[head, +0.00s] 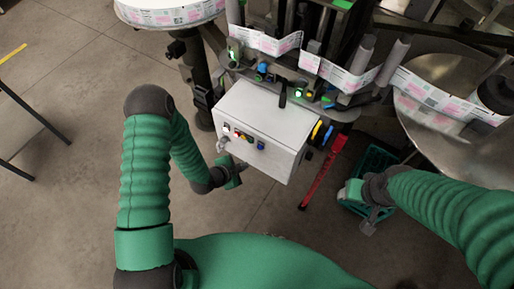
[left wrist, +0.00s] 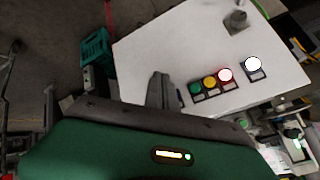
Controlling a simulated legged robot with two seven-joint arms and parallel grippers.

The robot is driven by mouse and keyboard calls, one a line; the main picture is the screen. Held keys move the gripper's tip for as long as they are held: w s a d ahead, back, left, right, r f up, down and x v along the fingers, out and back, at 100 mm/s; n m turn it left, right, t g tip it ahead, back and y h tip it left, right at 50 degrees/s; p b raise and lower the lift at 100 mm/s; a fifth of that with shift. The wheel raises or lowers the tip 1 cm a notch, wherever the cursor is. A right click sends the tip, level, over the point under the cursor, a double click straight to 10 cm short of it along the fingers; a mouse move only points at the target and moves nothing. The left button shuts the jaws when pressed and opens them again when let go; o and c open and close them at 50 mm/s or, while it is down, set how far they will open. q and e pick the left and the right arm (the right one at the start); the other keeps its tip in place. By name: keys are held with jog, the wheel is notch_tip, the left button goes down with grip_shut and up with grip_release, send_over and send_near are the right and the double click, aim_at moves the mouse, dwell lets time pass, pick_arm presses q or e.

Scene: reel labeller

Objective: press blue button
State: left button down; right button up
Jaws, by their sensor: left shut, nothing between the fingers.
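The white control box (head: 262,112) stands in the middle of the head view, with a row of buttons on its front. The blue button (head: 261,146) is at the right end of the row. In the left wrist view the blue button does not show; my gripper may be hiding it. My left gripper (head: 243,167) is shut and empty, just below the row in the head view. Its fingers (left wrist: 160,90) show left of the green button (left wrist: 195,89) in the wrist view. I cannot tell whether they touch the panel. My right gripper (head: 369,222) is by the green crate; its jaws are unclear.
Beside green are the yellow (left wrist: 210,82), red (left wrist: 225,75) and white (left wrist: 253,64) buttons. A grey knob (head: 222,145) protrudes from the panel. The green crate (head: 376,160) and a red bar (head: 322,172) lie right of the box. The labeller stands behind.

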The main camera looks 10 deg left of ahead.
aim_at(260, 148)
pick_arm(q)
jog(key=w, duration=0.1)
jog(key=w+d, duration=0.1)
jog(key=w, duration=0.1)
jog(key=w+d+b, duration=0.1)
jog(key=w, duration=0.1)
jog(key=shift+d, duration=0.1)
pick_arm(e)
jog(key=shift+d+f, duration=0.15)
jog(key=shift+f, duration=0.35)
pick_arm(q)
jog(key=shift+d, duration=0.15)
pick_arm(e)
jog(key=shift+d, duration=0.1)
pick_arm(q)
jog(key=shift+d, duration=0.25)
pick_arm(e)
jog(key=shift+d+f, duration=0.1)
jog(key=shift+d, duration=0.3)
pick_arm(q)
jog(key=shift+a, duration=0.3)
pick_arm(e)
jog(key=shift+a, duration=0.35)
pick_arm(q)
jog(key=shift+d, duration=0.2)
pick_arm(e)
jog(key=shift+d, duration=0.25)
